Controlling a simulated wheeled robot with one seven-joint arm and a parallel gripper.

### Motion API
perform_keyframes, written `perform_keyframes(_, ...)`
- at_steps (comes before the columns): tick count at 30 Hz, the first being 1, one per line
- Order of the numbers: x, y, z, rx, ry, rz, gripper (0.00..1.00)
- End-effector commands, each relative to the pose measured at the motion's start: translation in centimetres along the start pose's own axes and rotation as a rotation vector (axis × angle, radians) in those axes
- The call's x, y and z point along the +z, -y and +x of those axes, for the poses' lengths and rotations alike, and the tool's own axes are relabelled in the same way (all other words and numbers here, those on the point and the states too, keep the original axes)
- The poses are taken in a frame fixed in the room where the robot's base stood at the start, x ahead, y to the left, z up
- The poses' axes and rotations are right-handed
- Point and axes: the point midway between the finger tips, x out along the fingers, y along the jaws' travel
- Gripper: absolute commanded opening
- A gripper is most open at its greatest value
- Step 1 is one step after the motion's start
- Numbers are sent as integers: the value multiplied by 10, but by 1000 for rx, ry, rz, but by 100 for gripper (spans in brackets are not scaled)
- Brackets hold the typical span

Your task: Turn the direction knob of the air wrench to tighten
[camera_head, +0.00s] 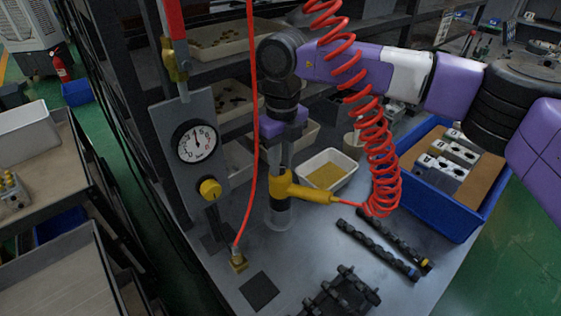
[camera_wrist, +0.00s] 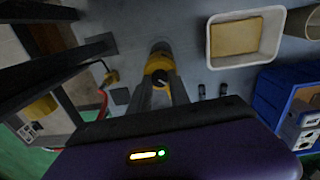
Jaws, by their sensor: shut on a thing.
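The yellow air wrench (camera_head: 312,194) stands upright in a clear round holder (camera_head: 279,219) on the metal bench, its handle pointing right and joined to a coiled red hose (camera_head: 378,165). My gripper (camera_head: 283,165) comes down on it from above. In the wrist view the wrench body (camera_wrist: 158,62) lies beyond my fingertips (camera_wrist: 162,82). The small dark direction knob (camera_wrist: 160,78) with a pale mark sits between the two fingers, and my gripper is shut on it. The knob is hidden in the head view, and I cannot read its setting.
A panel with a pressure gauge (camera_head: 196,143) and a yellow regulator knob (camera_head: 210,189) stands at left. A straight red hose (camera_head: 254,130) hangs close to the wrench. A white tray (camera_head: 345,179), dark camshafts (camera_head: 382,248) and a blue crate (camera_head: 464,220) are nearby.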

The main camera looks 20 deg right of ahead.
Motion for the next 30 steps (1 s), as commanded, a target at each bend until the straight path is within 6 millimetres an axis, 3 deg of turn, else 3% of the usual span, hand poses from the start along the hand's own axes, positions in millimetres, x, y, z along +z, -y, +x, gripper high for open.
perform_keyframes(15,0,0,-1,-1,13,382,0)
perform_keyframes(30,0,0,-1,0,14,479,0)
